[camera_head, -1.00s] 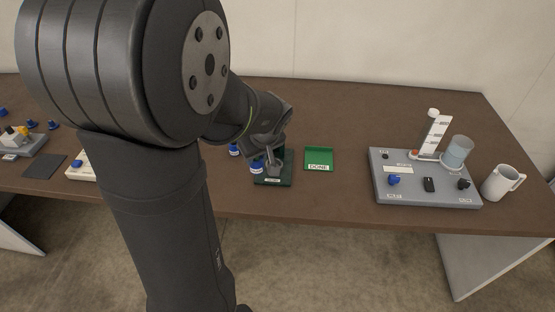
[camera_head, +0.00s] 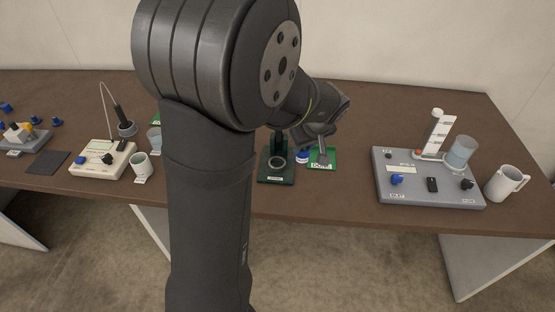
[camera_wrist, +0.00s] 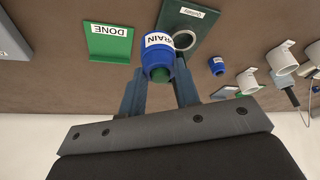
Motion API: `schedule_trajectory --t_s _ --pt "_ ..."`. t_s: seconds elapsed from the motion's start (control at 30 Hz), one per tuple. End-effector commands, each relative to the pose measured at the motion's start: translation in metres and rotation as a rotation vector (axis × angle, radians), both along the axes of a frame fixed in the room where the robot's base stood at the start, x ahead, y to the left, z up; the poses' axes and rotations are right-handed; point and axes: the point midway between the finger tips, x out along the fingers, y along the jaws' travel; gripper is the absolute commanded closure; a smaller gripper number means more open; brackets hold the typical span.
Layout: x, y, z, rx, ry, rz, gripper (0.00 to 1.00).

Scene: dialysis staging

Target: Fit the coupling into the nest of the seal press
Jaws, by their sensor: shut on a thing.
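The coupling, a blue cap with a white DRAIN label and a green end, is held between my jaws in the wrist view (camera_wrist: 158,58). In the head view the coupling (camera_head: 302,158) shows between the press and the green DONE tray. My gripper (camera_head: 311,152) is shut on it; its fingers also show in the wrist view (camera_wrist: 160,88). The seal press is a dark green block (camera_head: 264,178) with a pale ring nest (camera_head: 277,160), which looks empty. In the wrist view the nest (camera_wrist: 185,32) lies just beyond and right of the coupling.
The green DONE tray (camera_head: 328,164) lies right of the press, partly behind my gripper. A grey panel (camera_head: 425,195) and a white mug (camera_head: 503,183) stand further right. Another blue coupling (camera_wrist: 217,66) and cups (camera_wrist: 250,80) show in the wrist view. My arm hides some table.

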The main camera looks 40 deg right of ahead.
Motion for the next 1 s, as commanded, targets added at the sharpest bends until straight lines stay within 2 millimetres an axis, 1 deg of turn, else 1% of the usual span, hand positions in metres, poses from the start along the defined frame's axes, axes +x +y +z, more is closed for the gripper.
schedule_trajectory --t_s 0.03,0.2,0.3,0.4,0.5,0.67,0.8,0.9,1.0 --pt "0.013 0.003 -0.008 0.002 0.001 0.006 1.0" --pt "0.052 0.011 -0.032 0.002 0.001 0.006 1.0" --pt "0.072 0.014 -0.044 0.002 0.001 0.006 1.0" --pt "0.087 0.016 -0.052 0.0 0.0 0.004 1.0" --pt "0.094 0.017 -0.057 0.0 0.0 0.002 1.0" --pt "0.096 0.018 -0.067 0.001 0.0 0.0 1.0" --pt "0.096 0.018 -0.088 0.003 0.001 0.0 1.0" --pt "0.096 0.018 -0.098 0.001 0.001 0.0 1.0" --pt "0.096 0.017 -0.098 -0.001 -0.001 0.001 1.0"
